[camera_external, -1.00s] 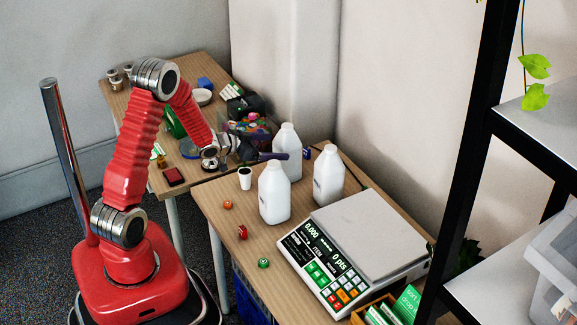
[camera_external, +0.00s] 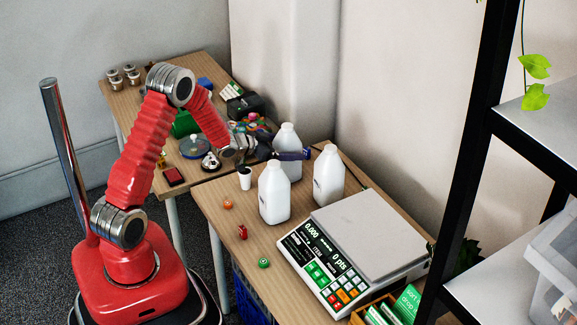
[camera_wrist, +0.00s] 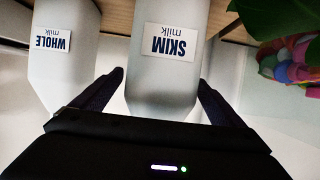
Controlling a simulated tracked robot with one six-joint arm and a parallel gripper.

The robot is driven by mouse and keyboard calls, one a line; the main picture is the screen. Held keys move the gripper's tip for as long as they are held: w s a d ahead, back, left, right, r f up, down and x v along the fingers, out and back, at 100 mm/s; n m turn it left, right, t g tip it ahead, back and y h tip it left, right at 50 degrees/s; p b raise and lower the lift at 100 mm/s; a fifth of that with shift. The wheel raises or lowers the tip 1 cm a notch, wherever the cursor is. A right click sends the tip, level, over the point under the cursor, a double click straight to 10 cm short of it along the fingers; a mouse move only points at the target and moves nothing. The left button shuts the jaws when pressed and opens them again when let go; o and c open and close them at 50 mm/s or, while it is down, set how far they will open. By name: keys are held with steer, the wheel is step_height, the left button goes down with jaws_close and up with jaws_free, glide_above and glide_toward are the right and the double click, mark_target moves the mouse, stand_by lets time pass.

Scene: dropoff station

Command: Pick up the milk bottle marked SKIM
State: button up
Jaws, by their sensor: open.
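Three white milk bottles stand upright on the near wooden table. In the wrist view, which is upside down, the bottle marked SKIM (camera_wrist: 166,78) is in the centre, and a bottle marked WHOLE (camera_wrist: 62,55) is at the left. My gripper (camera_wrist: 160,79) is open, with one dark finger on each side of the SKIM bottle's lower-pictured part; contact cannot be told. In the external view my gripper (camera_external: 296,155) is at the rear bottle (camera_external: 287,138), apparently the SKIM one. The front bottle (camera_external: 274,195) and right bottle (camera_external: 328,176) stand close by; their labels are unreadable there.
A white cup (camera_external: 245,178) stands left of the bottles. A scale (camera_external: 365,235) fills the table's right part. A bin of colourful items (camera_wrist: 292,65) is near the SKIM bottle. Small items, including a green one (camera_external: 263,263), lie at the front left edge.

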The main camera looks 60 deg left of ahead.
steer(key=x, duration=0.4)
stand_by(0.5)
steer(key=c, duration=1.1)
step_height(320, 180, up, 10)
stand_by(0.4)
stand_by(0.4)
